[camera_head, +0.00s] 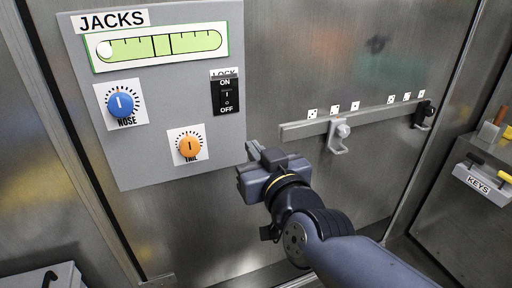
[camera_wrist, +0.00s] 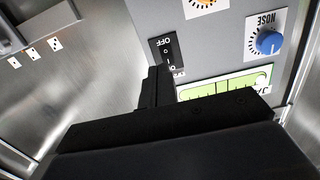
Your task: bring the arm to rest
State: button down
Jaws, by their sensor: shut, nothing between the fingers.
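My gripper (camera_head: 262,160) is at the middle of the head view, in front of the metal wall, just right of the lower right part of the grey JACKS panel (camera_head: 150,165). It is shut and empty. In the wrist view its dark fingers (camera_wrist: 158,85) are together, over the panel's edge near the lock switch. My arm comes in from the lower right, bent at the wrist. I cannot tell whether the fingers touch the panel.
The panel bears a green level gauge (camera_head: 160,45), a blue NOSE knob (camera_head: 121,105), an orange TAIL knob (camera_head: 190,146) and a black LOCK switch (camera_head: 226,95). A rail (camera_head: 305,129) with a metal hook (camera_head: 339,137) is right of my gripper. A KEYS tray (camera_head: 481,185) stands far right.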

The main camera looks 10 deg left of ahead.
jog(key=shift+w, duration=0.1)
jog(key=w+a+r+p, duration=0.3)
jog(key=w+a, duration=0.2)
jog(key=w, duration=0.2)
jog(key=shift+w, duration=0.35)
